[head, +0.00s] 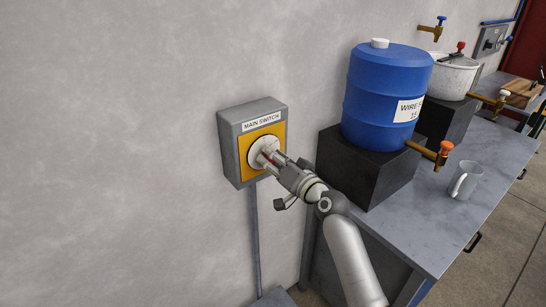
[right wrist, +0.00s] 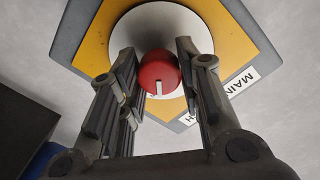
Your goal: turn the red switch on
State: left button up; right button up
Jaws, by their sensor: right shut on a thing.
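The red switch (right wrist: 160,70) is a round knob with a white line on a white disc (head: 256,147). In the right wrist view the white line points to the bottom of the picture. The disc sits on a yellow plate (head: 246,172) of a grey wall box (head: 231,150) labelled MAIN SWITCH. My right gripper (head: 270,156) reaches the disc from the lower right, and its fingers (right wrist: 156,58) are shut on the red knob, one on each side. In the head view the gripper mostly hides the knob. My left gripper is not in view.
A blue barrel (head: 385,85) with a tap stands on a black block (head: 358,172) on the grey bench (head: 432,225) to the right. A light mug (head: 464,182) and a white pot (head: 453,76) are there too. The wall left of the box is bare.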

jog(key=shift+m+p, duration=0.3)
jog(key=shift+m, duration=0.8)
jog(key=o, duration=1.1)
jog(key=shift+d, duration=0.1)
jog(key=shift+c, duration=0.2)
jog(key=v, duration=1.2)
jog(key=shift+w, duration=0.1)
